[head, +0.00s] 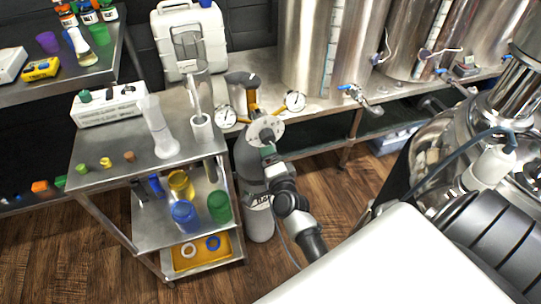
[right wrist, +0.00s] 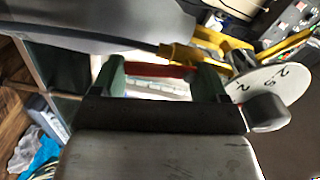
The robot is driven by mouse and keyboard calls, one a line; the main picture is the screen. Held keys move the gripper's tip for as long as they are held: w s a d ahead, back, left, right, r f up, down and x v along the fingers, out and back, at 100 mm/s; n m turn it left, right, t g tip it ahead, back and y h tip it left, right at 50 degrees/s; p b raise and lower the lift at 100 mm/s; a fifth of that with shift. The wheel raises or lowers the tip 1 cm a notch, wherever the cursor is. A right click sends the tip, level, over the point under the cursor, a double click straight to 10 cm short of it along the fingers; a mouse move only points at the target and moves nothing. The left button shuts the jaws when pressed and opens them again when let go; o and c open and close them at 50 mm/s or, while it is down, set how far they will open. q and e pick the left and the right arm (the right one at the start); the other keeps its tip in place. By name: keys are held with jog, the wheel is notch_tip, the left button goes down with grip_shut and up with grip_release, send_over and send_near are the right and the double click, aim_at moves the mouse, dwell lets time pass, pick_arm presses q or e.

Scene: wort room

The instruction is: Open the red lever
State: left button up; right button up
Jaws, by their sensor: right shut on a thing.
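The red lever (right wrist: 160,69) shows in the right wrist view, beside the yellow regulator body (right wrist: 195,54). My right gripper (right wrist: 160,82) has its two green fingers at either end of the visible red part and is shut on it. In the head view my right gripper (head: 267,150) is at the top of the grey gas cylinder (head: 250,165), below the two gauges. The lever is hidden there behind the gripper and a round pale disc (head: 265,130). The disc (right wrist: 272,84) is right of the fingers in the wrist view. My left gripper is not in view.
A metal cart (head: 110,178) with cups and bottles stands close left of the cylinder. A white gauge (head: 295,101) and a second gauge (head: 226,116) stick out beside the cylinder top. Steel tanks (head: 310,50) stand behind. Wooden floor (head: 330,185) is free right of the cylinder.

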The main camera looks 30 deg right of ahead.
jog(key=shift+w+r+m, duration=0.1)
jog(key=shift+r+m, duration=0.05)
jog(key=shift+m, duration=0.75)
jog(key=o, duration=0.9)
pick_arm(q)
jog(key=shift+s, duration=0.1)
pick_arm(e)
jog(key=shift+a+f, duration=0.1)
jog(key=shift+f, duration=0.1)
